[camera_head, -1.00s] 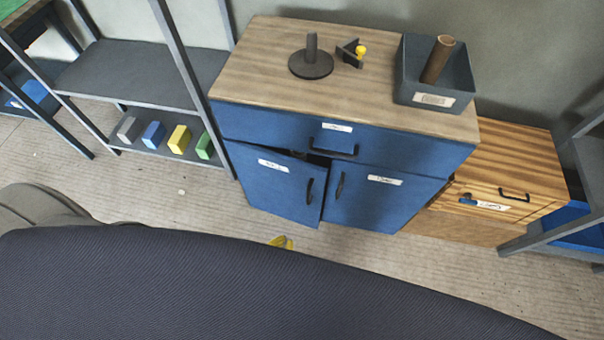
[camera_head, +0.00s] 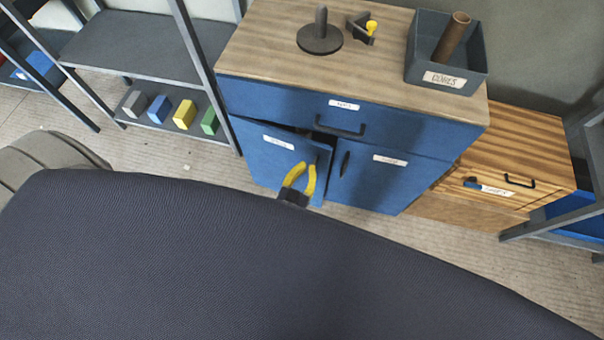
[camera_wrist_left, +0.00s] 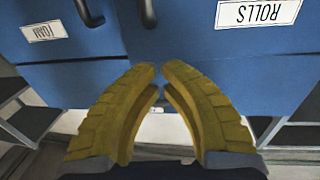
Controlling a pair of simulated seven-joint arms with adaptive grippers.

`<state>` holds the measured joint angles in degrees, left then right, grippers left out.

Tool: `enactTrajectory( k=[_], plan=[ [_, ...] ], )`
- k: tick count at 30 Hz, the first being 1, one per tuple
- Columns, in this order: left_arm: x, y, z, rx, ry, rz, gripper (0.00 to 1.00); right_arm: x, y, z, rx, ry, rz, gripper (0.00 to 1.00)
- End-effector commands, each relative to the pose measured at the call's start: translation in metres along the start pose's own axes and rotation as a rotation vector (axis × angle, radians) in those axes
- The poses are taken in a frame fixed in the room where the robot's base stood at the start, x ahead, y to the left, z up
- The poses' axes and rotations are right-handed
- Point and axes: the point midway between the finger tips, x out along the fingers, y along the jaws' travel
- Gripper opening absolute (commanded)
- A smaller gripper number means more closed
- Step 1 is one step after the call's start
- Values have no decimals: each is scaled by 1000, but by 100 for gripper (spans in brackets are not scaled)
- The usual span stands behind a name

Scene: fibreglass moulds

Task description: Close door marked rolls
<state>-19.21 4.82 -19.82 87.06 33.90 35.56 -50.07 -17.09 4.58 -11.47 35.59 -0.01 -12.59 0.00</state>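The door marked ROLLS (camera_wrist_left: 240,50) is blue, and its label (camera_wrist_left: 258,13) appears upside down in the left wrist view. In the head view it is the cabinet's left door (camera_head: 262,165), standing slightly ajar with a dark gap along its top edge. Its dark handle (camera_wrist_left: 149,12) is at the top of the left wrist view. My left gripper (camera_head: 304,167) has yellow fingers, a little apart and empty, in front of this door near its handle side. The fingers also show in the left wrist view (camera_wrist_left: 160,70). My right gripper is not in view.
The cabinet's right door (camera_head: 375,180) and drawer (camera_head: 290,105) look shut. On the top (camera_head: 270,50) stand a dark round stand (camera_head: 320,40) and a grey bin (camera_head: 440,80) with a brown tube. A shelf (camera_head: 140,45) stands left and a wooden drawer unit (camera_head: 530,145) right.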

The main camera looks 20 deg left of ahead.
Motion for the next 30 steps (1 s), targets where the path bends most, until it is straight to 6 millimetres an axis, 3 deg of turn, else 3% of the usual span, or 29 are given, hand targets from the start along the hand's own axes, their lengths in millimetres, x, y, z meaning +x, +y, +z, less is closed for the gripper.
enactTrajectory(
  k=[6,12,30],
  plan=[
    [35,0,0,2,1,1,0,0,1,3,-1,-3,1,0],
    [54,0,0,2,0,1,0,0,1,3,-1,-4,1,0],
    [64,0,0,2,-1,0,0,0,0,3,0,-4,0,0]
  ],
)
